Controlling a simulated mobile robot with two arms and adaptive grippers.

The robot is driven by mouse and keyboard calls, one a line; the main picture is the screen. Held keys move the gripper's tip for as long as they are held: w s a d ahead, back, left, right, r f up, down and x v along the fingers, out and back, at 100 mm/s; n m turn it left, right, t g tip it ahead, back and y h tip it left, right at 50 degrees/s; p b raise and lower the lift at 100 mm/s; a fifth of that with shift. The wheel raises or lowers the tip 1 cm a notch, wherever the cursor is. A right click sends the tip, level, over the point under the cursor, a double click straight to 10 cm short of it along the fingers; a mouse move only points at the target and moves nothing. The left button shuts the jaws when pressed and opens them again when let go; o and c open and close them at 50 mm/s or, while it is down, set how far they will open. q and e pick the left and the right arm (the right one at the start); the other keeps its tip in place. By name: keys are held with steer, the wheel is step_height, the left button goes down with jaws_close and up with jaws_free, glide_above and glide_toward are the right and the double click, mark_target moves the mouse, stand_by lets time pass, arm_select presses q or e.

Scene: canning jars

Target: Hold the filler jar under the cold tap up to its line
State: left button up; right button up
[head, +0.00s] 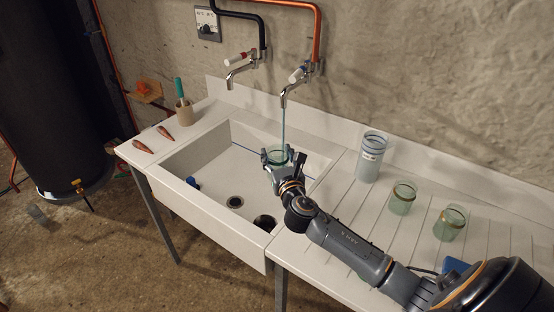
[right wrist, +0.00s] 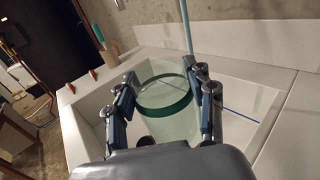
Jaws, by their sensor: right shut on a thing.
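My right gripper (head: 278,158) is shut on a green-tinted glass jar (right wrist: 165,103), held upright or nearly so over the sink. Its fingers sit on both sides of the jar in the right wrist view. The blue-marked cold tap (head: 297,78) is running. Its thin water stream (head: 283,122) comes down at the jar's mouth; it also shows in the right wrist view (right wrist: 187,28), reaching the far rim. I cannot make out the fill line or water level in the jar. My left gripper is not in view.
The white sink (head: 190,158) has a drain (head: 235,202). The red-marked tap (head: 240,62) shows no flow. A tall labelled jar (head: 371,158) and two green jars (head: 403,198) (head: 450,224) stand on the ribbed drainboard.

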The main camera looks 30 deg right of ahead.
steer(key=shift+w+d+r, duration=0.1)
steer(key=shift+w+d, duration=0.15)
steer(key=shift+w, duration=0.1)
steer(key=w+d+b, duration=0.3)
steer(key=w+d, duration=0.2)
steer(key=w, duration=0.1)
steer(key=shift+d, duration=0.15)
steer(key=shift+w, duration=0.1)
stand_by(0.4)
steer(key=shift+w+d+b, duration=0.45)
steer(key=shift+w+d, duration=0.5)
steer(key=shift+w, duration=0.2)
steer(key=shift+w+d+b, duration=0.4)
steer(key=shift+w+d, duration=0.5)
steer(key=shift+w, duration=0.25)
stand_by(4.1)
